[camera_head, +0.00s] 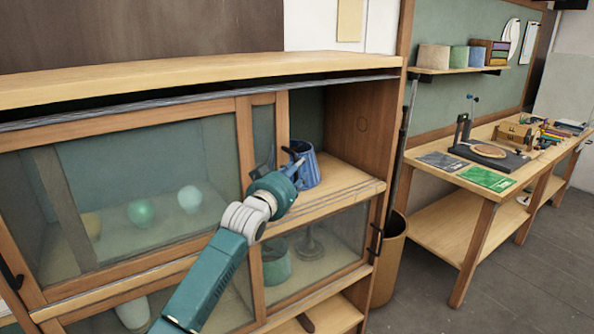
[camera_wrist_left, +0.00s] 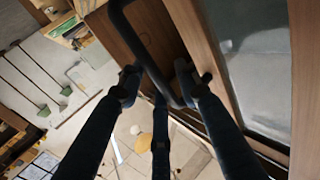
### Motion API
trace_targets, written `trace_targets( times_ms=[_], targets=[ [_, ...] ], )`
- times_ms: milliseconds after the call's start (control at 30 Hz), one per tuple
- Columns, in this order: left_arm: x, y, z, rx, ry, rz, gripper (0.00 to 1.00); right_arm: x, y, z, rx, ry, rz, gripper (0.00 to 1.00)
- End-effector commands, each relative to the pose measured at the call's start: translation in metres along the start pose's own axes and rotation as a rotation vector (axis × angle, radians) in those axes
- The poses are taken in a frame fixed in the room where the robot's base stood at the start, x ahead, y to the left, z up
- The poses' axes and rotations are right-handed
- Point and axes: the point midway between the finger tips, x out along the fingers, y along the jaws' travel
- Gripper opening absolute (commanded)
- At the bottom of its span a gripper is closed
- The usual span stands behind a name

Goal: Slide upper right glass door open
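The upper right glass door (camera_head: 264,137) stands slid left, mostly overlapping the upper left glass door (camera_head: 150,190). The right part of the upper compartment is uncovered, and a blue pleated lampshade (camera_head: 307,166) shows inside. My left gripper (camera_head: 292,166) is at the door's right stile, partly in front of the lampshade. In the left wrist view my left gripper (camera_wrist_left: 157,76) has its fingers spread, with a black bar handle (camera_wrist_left: 150,62) passing between them. Gaps show beside the bar; firm contact is not clear. My right gripper is out of view.
Lower glass doors (camera_head: 318,250) with a black handle lie below the shelf. A tall bin (camera_head: 390,262) stands right of the cabinet. A workbench (camera_head: 440,215) with tools is farther right. Pale globes (camera_head: 141,212) sit behind the left glass.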

Motion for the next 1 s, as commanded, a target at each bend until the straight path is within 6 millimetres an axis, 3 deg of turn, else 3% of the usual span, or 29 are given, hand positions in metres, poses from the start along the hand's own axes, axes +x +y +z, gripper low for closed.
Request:
trace_targets(
  times_ms=[267,700,1000],
  targets=[
    [-0.016,-0.001,0.001,0.000,-0.001,0.000,0.33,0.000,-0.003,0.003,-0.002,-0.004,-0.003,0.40],
    [-0.096,0.000,0.001,0.001,0.000,0.000,0.33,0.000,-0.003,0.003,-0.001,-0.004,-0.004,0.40],
    [-0.120,-0.001,0.000,0.000,0.000,-0.001,0.33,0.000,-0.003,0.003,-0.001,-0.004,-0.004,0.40]
  ],
)
